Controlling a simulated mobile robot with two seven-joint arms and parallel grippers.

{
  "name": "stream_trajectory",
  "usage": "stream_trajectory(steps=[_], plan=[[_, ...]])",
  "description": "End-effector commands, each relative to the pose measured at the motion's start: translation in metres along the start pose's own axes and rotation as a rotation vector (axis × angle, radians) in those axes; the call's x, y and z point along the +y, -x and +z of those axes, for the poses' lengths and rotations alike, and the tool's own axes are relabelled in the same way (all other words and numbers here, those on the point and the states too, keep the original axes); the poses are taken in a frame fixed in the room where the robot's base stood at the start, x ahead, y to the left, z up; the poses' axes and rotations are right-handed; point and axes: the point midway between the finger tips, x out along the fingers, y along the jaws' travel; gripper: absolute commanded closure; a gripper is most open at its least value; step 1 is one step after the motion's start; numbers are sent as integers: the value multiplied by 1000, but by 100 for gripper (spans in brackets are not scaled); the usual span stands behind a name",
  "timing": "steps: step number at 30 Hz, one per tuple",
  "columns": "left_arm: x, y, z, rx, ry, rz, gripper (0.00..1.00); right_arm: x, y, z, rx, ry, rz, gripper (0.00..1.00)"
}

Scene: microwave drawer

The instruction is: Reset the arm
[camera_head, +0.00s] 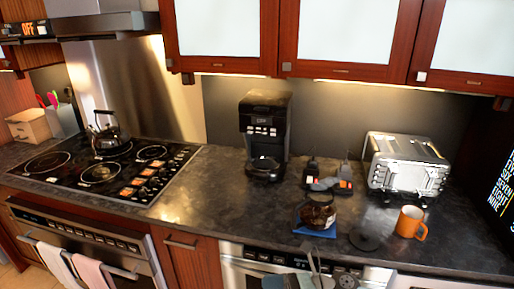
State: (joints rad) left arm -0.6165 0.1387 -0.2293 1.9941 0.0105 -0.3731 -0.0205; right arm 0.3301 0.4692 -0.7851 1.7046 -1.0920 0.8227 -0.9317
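Grey and dark mechanical parts (314,268) show at the bottom edge, right of centre, in front of the drawer appliance. They look like the end of one of my arms, probably the right, with thin upright pieces. They are small and cut off by the frame, so I cannot tell whether a gripper there is open or shut. No held object can be made out. No arm comes in from the left. The microwave drawer front (262,256) with its control panel sits under the counter, partly hidden behind these parts.
The dark counter (215,205) holds a coffee maker (264,130), a toaster (405,165), an orange mug (410,222), a brown-filled container (318,212) on a blue mat and a dark disc (366,238). A kettle (108,132) stands on the stove. The counter's left-centre is clear.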

Motion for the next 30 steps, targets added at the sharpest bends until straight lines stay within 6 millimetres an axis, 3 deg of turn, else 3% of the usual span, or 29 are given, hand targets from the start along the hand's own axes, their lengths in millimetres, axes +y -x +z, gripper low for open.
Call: stream_trajectory(steps=[4, 8, 11, 14, 18, 21, 24, 30], plan=[[0, 1, 1, -6, 0, 0, 51, 10, 4, 2, -412, -492, -56, 7], [0, 2, 0, -5, 1, -1, 51, 2, 33, -14, -757, -953, -97, 7], [0, 2, -2, -4, 1, -2, 51, -4, 64, -46, -1019, -1316, -121, 7], [0, 3, -3, -4, 1, -2, 51, -4, 96, -94, -1277, -1671, -138, 7], [0, 4, -4, -3, 1, -3, 51, 11, 132, -165, -1594, -2083, -147, 7], [0, 4, -5, -2, 1, -3, 51, 26, 147, -203, -1757, -2282, -144, 7], [0, 4, -6, -1, 1, -3, 51, 37, 154, -226, -1853, -2392, -141, 7], [-1, 4, -6, -1, 1, -4, 51, 42, 158, -235, -1896, -2442, -138, 7]])
